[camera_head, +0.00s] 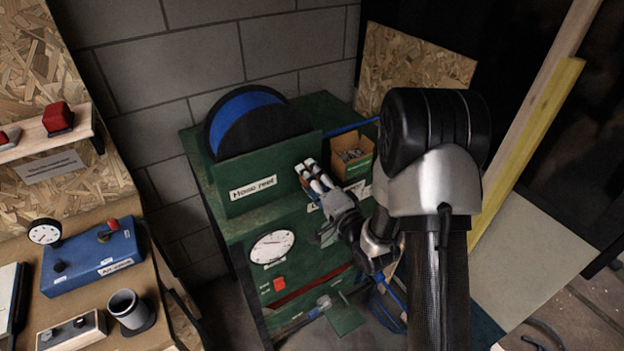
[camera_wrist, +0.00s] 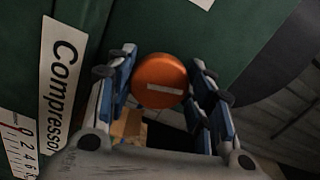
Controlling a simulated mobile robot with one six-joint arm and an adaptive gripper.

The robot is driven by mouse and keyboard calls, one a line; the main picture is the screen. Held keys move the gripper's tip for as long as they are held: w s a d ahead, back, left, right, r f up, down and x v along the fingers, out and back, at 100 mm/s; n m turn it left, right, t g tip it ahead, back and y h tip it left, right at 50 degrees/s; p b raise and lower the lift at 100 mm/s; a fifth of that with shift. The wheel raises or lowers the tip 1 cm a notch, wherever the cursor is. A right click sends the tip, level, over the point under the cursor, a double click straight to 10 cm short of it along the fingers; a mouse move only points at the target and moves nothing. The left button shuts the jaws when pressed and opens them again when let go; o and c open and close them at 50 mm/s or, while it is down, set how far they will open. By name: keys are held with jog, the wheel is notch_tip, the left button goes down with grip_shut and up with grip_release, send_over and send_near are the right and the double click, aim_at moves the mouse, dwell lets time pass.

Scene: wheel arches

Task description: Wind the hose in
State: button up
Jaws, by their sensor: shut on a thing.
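The hose reel (camera_head: 253,101) stands on the green cabinet, a black disc with blue hose wound on it. A green plate labelled "Hose reel" (camera_head: 252,188) hides its lower part. A stretch of blue hose (camera_head: 350,127) runs off to the right, passing behind my arm. My gripper (camera_head: 312,174) is at the right of the labelled plate. In the wrist view its blue-padded fingers (camera_wrist: 164,80) are on both sides of a round orange knob (camera_wrist: 160,72) and shut on it.
An open cardboard box (camera_head: 351,156) stands close to the right of my gripper. The cabinet front (camera_head: 300,255) has a gauge and a red switch. A wooden bench with a blue box (camera_head: 92,258) and a cup (camera_head: 128,308) is on the left. Yellow boards lean at right.

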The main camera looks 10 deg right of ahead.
jog(key=shift+m, duration=1.3)
jog(key=o, duration=1.1)
jog(key=shift+s, duration=0.1)
jog(key=v, duration=0.7)
jog(key=shift+s+r, duration=0.1)
jog(key=shift+s, duration=0.05)
